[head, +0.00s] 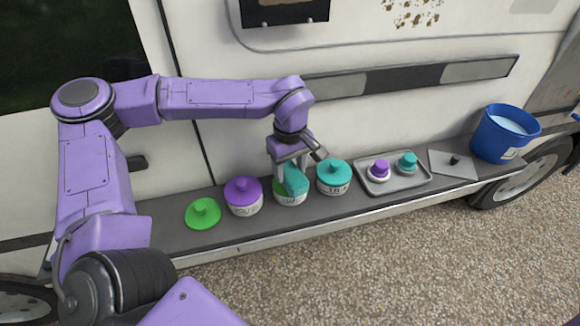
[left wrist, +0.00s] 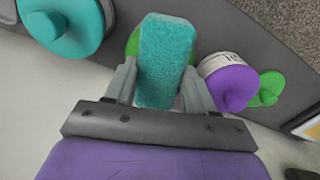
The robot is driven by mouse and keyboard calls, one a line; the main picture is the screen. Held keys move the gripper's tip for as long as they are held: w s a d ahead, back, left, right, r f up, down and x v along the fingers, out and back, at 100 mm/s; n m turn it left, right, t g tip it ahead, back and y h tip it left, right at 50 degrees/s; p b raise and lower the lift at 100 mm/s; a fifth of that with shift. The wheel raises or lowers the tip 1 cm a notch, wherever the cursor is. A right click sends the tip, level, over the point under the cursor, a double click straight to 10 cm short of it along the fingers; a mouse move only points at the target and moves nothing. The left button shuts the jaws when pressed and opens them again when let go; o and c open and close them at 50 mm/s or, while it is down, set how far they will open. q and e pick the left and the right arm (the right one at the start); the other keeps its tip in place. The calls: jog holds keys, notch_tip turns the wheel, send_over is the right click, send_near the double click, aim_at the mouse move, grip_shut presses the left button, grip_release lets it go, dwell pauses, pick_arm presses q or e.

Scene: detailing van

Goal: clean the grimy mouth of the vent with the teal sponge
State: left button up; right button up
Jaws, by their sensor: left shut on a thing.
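My left gripper (head: 292,172) is shut on the teal sponge (head: 297,181), which points down over an open white jar (head: 290,199) with green inside. In the left wrist view the sponge (left wrist: 165,60) sits between the two fingers and hides most of the green (left wrist: 132,42) behind it. I cannot tell whether the sponge touches the jar. A dark fitting (head: 285,10) on the van wall is cut off by the top edge; it may be the vent, and no grime shows on it. My right gripper is not in view.
On the grey shelf (head: 165,215) stand a loose green lid (head: 202,213), a purple-lidded jar (head: 243,195) and a teal-lidded jar (head: 334,176). Farther right are a tray (head: 393,184) with two knobbed pieces, a grey plate (head: 440,163) and a blue bucket (head: 490,140). Brown spots (head: 415,15) mark the wall.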

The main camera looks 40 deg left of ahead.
aim_at(290, 170)
pick_arm(q)
jog(key=shift+f+p, duration=0.1)
jog(key=shift+p, duration=0.35)
dwell(1.4)
notch_tip(290, 170, up, 7)
jog(key=p, duration=0.9)
jog(key=shift+r, duration=0.2)
jog(key=shift+f, duration=0.15)
